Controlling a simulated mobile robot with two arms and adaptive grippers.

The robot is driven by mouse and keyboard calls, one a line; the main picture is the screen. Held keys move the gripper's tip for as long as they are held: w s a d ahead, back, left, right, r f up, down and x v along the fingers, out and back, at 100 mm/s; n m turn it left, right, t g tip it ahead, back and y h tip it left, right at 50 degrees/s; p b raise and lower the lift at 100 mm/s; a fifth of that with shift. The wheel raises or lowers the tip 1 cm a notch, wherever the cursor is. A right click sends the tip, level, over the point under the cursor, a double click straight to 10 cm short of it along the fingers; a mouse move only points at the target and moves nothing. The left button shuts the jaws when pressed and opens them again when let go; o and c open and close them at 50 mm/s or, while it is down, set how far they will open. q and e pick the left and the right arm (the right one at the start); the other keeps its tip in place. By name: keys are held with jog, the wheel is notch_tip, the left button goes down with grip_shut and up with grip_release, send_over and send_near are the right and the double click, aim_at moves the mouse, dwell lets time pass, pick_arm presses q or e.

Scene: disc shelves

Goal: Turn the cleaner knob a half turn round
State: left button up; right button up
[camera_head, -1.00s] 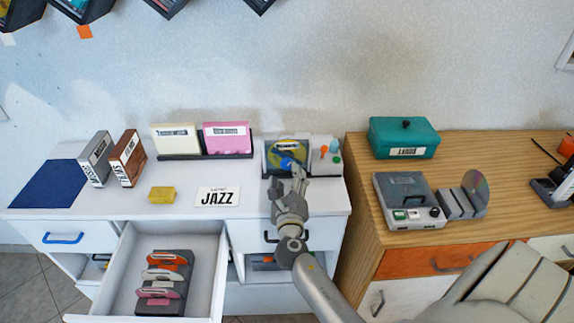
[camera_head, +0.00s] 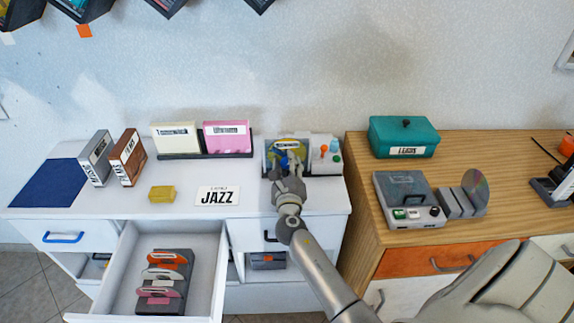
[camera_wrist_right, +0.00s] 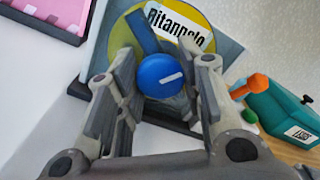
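The cleaner (camera_head: 270,160) stands at the right end of the white counter, with a yellow disc face behind a blue arm. Its round blue knob (camera_wrist_right: 160,76) carries a white mark that slants slightly up to the right in the right wrist view. My right gripper (camera_wrist_right: 166,62) is open, with one finger on each side of the knob; I cannot tell whether either finger touches it. In the head view the right gripper (camera_head: 289,165) reaches in front of the cleaner and hides part of it. My left gripper is not in view.
A control box with orange and green knobs (camera_head: 326,155) stands just right of the cleaner. A pink case (camera_head: 227,138) is to the left. An open drawer (camera_head: 210,268) juts out below. A grey device (camera_head: 408,190) and a teal box (camera_head: 403,135) stand on the wooden cabinet.

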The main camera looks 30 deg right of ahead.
jog(key=shift+c, duration=0.9)
